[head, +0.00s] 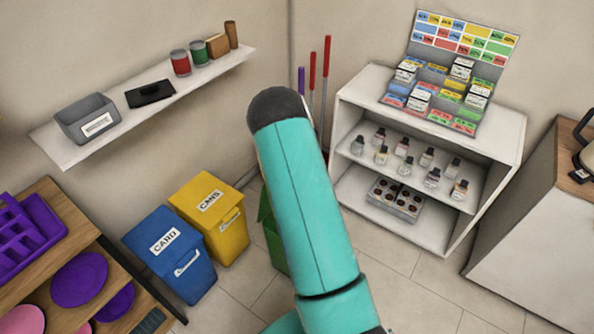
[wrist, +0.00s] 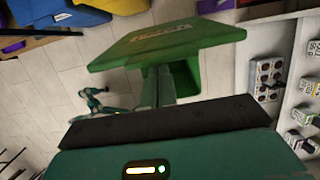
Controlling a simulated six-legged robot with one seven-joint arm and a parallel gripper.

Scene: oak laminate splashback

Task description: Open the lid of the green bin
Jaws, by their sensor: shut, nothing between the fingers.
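The green bin (head: 271,232) stands on the floor in the head view, mostly hidden behind my teal arm. In the wrist view its wide green lid (wrist: 165,47) with a label shows at the top centre, and part of the green body (wrist: 184,84) shows below it. I cannot tell clearly whether the lid is raised. In the head view my gripper is hidden by the arm.
A yellow CANS bin (head: 215,225) and a blue CARD bin (head: 170,255) stand left of the green bin. A white shelf unit (head: 435,238) with small bottles stands to the right. A wall shelf (head: 150,98) hangs above the bins. Tiled floor is free in front.

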